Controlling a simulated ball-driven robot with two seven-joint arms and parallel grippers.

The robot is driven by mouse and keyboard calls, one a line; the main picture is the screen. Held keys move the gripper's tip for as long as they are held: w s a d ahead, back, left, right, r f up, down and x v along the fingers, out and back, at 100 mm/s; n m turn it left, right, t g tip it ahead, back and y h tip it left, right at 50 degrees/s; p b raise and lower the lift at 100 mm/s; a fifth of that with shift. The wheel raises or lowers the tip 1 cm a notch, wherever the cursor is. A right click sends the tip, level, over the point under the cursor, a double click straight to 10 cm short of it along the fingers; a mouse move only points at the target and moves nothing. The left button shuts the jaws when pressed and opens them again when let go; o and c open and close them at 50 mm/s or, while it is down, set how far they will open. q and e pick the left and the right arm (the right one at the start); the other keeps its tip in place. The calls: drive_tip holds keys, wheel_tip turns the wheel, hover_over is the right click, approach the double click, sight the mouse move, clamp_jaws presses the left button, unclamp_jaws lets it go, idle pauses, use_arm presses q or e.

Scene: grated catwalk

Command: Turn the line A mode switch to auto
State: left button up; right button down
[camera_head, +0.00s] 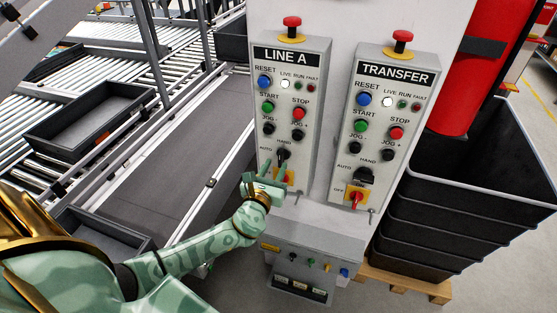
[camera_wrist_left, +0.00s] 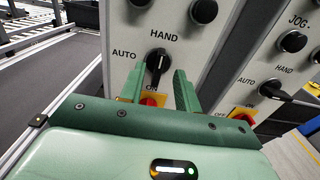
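The LINE A panel (camera_head: 294,95) stands left of the TRANSFER panel (camera_head: 397,125). Its black mode switch (camera_head: 283,155) sits low, between the AUTO mark at left and the HAND mark at upper right. In the left wrist view the mode switch (camera_wrist_left: 158,62) stands roughly upright, its white line pointing up towards HAND. My left gripper (camera_head: 264,172) is just below the switch in the head view. In the wrist view its green fingers (camera_wrist_left: 158,80) are apart, one on each side below the knob, with nothing between them gripped. Contact cannot be told. My right gripper is not in view.
A red-and-yellow rotary switch (camera_wrist_left: 152,99) lies directly below the mode switch, partly hidden by my gripper. JOG buttons (camera_head: 268,128) sit above. The TRANSFER mode switch (camera_head: 363,176) is to the right. A ledge box (camera_head: 312,232) juts out below. Stacked black crates (camera_head: 465,200) stand right.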

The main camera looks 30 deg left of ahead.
sight(280, 158)
use_arm(q)
drive_tip(key=shift+x, duration=1.8)
drive_tip(key=shift+c, duration=0.3)
clamp_jaws()
